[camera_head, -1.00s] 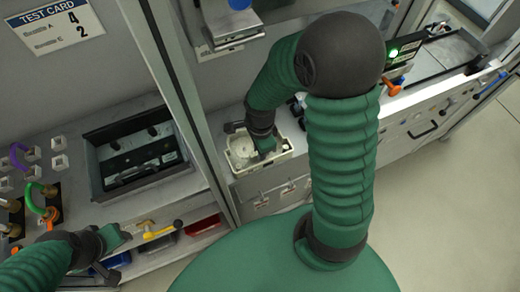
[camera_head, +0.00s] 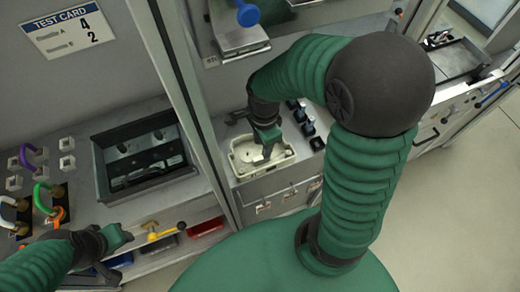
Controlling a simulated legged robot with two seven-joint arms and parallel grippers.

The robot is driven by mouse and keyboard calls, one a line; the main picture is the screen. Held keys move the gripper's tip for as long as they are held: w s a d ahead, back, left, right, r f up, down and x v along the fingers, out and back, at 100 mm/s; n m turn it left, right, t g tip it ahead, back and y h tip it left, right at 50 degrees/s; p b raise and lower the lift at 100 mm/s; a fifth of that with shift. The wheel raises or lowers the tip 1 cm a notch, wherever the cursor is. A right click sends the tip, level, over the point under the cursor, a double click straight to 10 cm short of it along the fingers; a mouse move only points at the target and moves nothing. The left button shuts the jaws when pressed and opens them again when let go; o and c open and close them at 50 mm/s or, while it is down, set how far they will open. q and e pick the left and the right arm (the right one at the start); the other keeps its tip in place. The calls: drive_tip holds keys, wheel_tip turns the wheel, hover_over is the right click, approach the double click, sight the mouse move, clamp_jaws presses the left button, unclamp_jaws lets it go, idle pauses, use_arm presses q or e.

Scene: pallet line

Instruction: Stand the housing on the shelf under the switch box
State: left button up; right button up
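A cream, open-topped tray-like housing (camera_head: 285,161) sits on the grey shelf (camera_head: 250,187) at the middle of the view. Above it on the back panel is a grey box (camera_head: 240,40) with a blue knob (camera_head: 248,14), which looks like the switch box. My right gripper (camera_head: 267,153) points down into or just over the housing and hides part of its inside. Its finger gap is not clear. My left gripper (camera_head: 120,237) is at the lower left, near a yellow-handled tool, apart from the housing; its opening is not clear either.
A dark open tray (camera_head: 145,155) stands left of the upright post (camera_head: 195,110). Several dark pegs (camera_head: 302,115) stand right of the housing. Coloured hooked fittings (camera_head: 45,200) are at far left. A red bin (camera_head: 206,227) lies below the left counter.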

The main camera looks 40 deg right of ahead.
drive_tip(key=n, duration=0.1)
drive_tip(key=a+n, duration=0.1)
drive_tip(key=n, duration=0.1)
drive_tip(key=shift+s+a+f+n+t, duration=0.15)
drive_tip(key=shift+a+n+t, duration=0.45)
drive_tip(key=shift+n, duration=2.25)
drive_tip(key=shift+s+a+r+n+t, duration=0.15)
drive_tip(key=shift+a+n, duration=0.9)
drive_tip(key=shift+n, duration=1.75)
drive_tip(key=shift+s+a+f+n+t, duration=0.2)
drive_tip(key=shift+a+n+t, duration=0.45)
drive_tip(key=shift+n, duration=2.2)
